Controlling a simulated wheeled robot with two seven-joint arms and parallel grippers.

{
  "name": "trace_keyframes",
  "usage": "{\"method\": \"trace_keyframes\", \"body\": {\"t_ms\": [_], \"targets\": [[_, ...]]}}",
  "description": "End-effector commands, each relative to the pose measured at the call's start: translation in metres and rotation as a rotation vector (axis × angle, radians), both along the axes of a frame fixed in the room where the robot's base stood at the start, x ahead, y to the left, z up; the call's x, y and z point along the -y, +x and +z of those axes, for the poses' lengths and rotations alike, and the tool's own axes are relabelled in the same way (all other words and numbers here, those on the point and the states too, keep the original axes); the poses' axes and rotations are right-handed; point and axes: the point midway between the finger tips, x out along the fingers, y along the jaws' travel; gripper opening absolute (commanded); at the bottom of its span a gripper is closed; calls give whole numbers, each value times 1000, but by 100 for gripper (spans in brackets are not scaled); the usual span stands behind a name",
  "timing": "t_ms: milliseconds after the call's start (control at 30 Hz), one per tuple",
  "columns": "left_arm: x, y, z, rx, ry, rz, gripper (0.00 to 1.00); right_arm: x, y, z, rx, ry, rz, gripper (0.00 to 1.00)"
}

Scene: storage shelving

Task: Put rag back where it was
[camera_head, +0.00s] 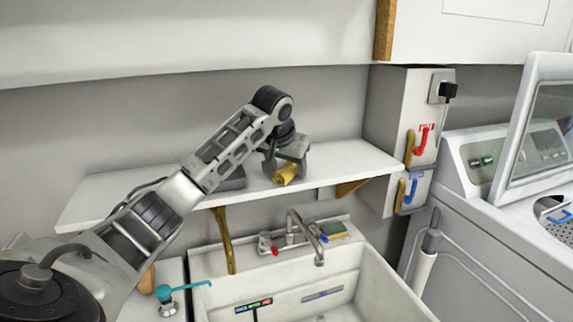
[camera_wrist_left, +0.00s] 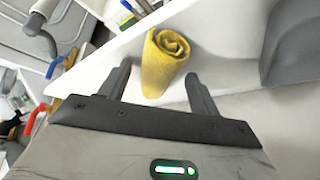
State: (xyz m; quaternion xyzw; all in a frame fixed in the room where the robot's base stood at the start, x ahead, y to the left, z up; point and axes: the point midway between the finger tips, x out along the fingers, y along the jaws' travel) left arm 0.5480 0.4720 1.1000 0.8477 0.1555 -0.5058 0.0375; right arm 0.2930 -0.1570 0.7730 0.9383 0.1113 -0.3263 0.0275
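The rag (camera_head: 286,174) is a yellow rolled cloth on the white wall shelf (camera_head: 340,160), near its front edge. It also shows in the left wrist view (camera_wrist_left: 163,62), rolled end facing away from the gripper. My left gripper (camera_head: 285,165) is at the rag, above the shelf. In the wrist view its two fingers (camera_wrist_left: 160,80) are apart, one on each side of the rag's near end, with gaps visible. It does not grip the rag. My right gripper is not in view.
A dark grey object (camera_head: 233,180) lies on the shelf left of the rag, partly behind my arm. Below is a white sink (camera_head: 385,285) with a faucet (camera_head: 305,235). Red (camera_head: 421,140) and blue (camera_head: 409,188) hooked items hang at right. An upper cabinet (camera_head: 180,40) overhangs the shelf.

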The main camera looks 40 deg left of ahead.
Motion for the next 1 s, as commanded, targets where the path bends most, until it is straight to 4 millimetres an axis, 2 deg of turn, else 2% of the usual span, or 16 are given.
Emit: {"method": "trace_keyframes", "body": {"t_ms": [233, 367, 800, 1000], "targets": [[0, 0, 1, 0, 0, 0, 62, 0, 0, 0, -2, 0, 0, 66], [2, -3, 10, 3, 0, -2, 62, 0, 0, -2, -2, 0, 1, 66], [22, -41, 86, 5, 0, -1, 62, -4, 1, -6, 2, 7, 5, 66], [26, -51, 105, 1, 1, 0, 62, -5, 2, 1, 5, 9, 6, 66]]}}
